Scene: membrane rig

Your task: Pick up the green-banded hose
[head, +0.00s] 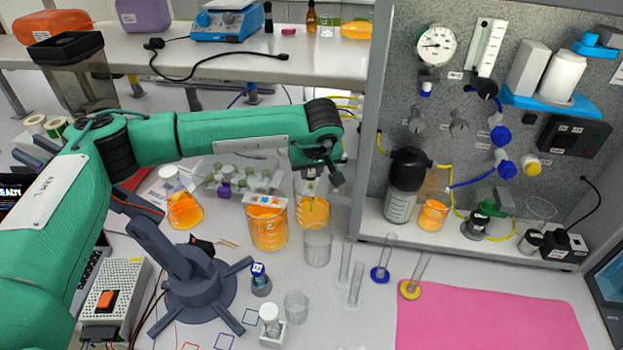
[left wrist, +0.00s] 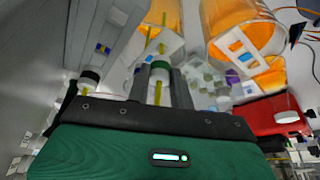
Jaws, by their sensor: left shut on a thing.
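My left gripper (head: 321,178) points down over a beaker of orange liquid (head: 314,213) in the middle of the bench. In the left wrist view, the gripper's dark fingers (left wrist: 160,82) are closed around the green-banded hose end (left wrist: 160,67), which shows a green band and a yellow stretch. In the head view the hose is mostly hidden by the gripper and beaker. I cannot tell whether its lower end is in the liquid. My right gripper is in neither view.
A second orange beaker (head: 267,228) and an orange flask (head: 183,209) stand to the left. An empty beaker (head: 317,248) and glass cylinders (head: 356,285) stand in front. The grey rig panel (head: 465,150) rises on the right. A pink mat (head: 485,320) lies clear.

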